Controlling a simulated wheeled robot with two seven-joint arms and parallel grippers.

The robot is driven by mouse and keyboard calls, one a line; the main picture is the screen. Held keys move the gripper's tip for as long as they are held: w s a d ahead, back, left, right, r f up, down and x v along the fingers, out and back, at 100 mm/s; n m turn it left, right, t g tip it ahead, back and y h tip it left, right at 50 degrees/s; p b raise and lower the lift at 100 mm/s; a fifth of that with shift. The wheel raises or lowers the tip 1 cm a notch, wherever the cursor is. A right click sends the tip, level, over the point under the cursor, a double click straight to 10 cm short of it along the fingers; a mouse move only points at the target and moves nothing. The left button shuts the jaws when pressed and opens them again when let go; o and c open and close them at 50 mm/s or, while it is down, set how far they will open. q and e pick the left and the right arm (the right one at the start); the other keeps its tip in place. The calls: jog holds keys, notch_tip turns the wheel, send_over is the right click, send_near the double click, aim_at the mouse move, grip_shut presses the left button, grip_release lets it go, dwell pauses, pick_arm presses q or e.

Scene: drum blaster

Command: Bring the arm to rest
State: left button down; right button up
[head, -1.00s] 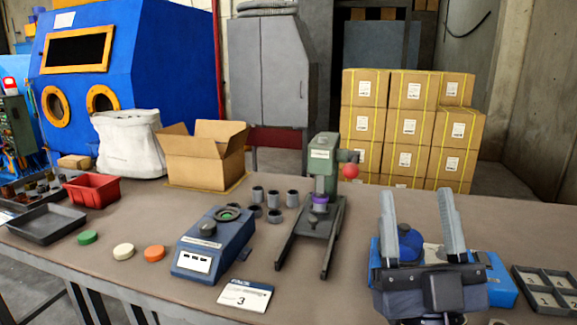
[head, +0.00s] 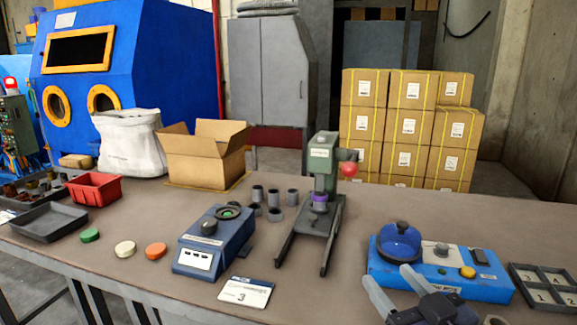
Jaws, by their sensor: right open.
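My right gripper (head: 392,290) is low at the bottom right of the head view, in front of the blue device with a domed top (head: 440,268). Its two grey fingers point up and to the left, spread apart with nothing between them. Part of its body is cut off by the bottom edge of the picture. My left gripper is not in the head view.
The table holds a green press (head: 325,178), a blue-grey device (head: 213,242), a card marked 3 (head: 245,292), a numbered tray (head: 548,286), a red bin (head: 94,188) and an open carton (head: 205,155). Bare tabletop lies right of the press.

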jog(key=s+d+f+m+g+h, duration=0.1)
jog(key=s+d+f+m+g, duration=0.1)
jog(key=s+f+g, duration=0.55)
jog(key=s+d+f+m+g+h, duration=0.1)
jog(key=s+d+f+m+g, duration=0.3)
jog(key=s+f, duration=0.6)
notch_tip(320, 180, down, 11)
jog(key=w+a+b, duration=0.1)
jog(key=w+b, duration=0.2)
jog(key=b, duration=0.7)
notch_tip(320, 180, up, 35)
jog(key=p, duration=3.4)
jog(key=shift+s+a+n+g+p, duration=0.15)
jog(key=shift+s+n+g+p, duration=0.05)
jog(key=shift+n+g+p, duration=0.2)
jog(key=shift+f, duration=0.1)
